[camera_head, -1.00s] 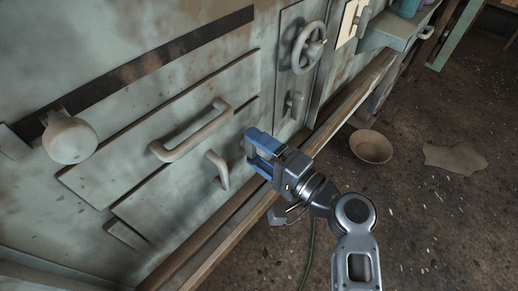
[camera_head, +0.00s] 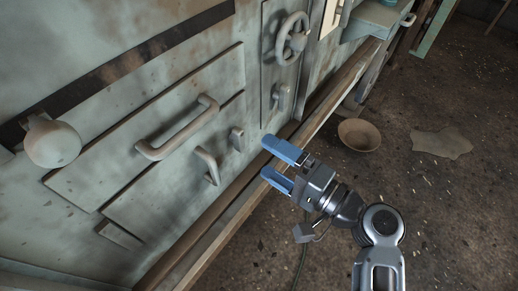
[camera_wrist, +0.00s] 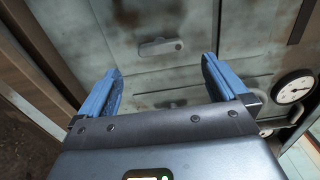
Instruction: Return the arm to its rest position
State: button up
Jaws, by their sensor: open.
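My gripper (camera_head: 277,165) has blue fingers and is open and empty. In the head view it hangs in front of the green-grey panel (camera_head: 130,60), near the wooden ledge, with a gap to the small handles. My arm reaches up from the lower right, bent at the elbow. In the wrist view the two blue fingers (camera_wrist: 158,88) are spread wide, with nothing between them. Beyond them, a handle (camera_wrist: 160,47) shows on the panel face.
The panel carries a long handle (camera_head: 178,130), a smaller handle (camera_head: 207,166), a round knob (camera_head: 52,143) and a handwheel (camera_head: 292,39). A wooden ledge (camera_head: 215,235) runs along its base. A bowl (camera_head: 359,135) lies on the floor. A dial (camera_wrist: 293,88) shows in the wrist view. The right floor is open.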

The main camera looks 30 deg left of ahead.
jog(key=shift+s+d, duration=0.1)
jog(key=shift+d, duration=0.5)
jog(key=s+d+f+m+t+h+p, duration=0.2)
jog(key=s+d+f+t+h, duration=0.2)
jog(key=d, duration=0.4)
jog(key=s+d+f+m+t+h+p, duration=0.25)
jog(key=s+d+f+t+h, duration=0.2)
jog(key=d, duration=0.45)
jog(key=s+d+r+n+t+h+p, duration=0.1)
jog(key=s+d+r+h+p, duration=0.15)
jog(key=s+d, duration=0.25)
jog(key=s+d+r+t+h+p, duration=0.1)
jog(key=s+d+r+h, duration=0.25)
jog(key=d, duration=0.25)
jog(key=s+d+r+n+t+h+p, duration=0.1)
jog(key=s+d+r+n, duration=0.1)
jog(key=s+r, duration=0.3)
jog(key=s+d+r+n+t+h+p, duration=0.2)
jog(key=s+d+r, duration=0.3)
jog(key=r, duration=0.8)
jog(key=shift+s+r, duration=0.15)
jog(key=shift+s, duration=0.2)
jog(key=shift+n+h, duration=0.25)
jog(key=shift+c, duration=0.3)
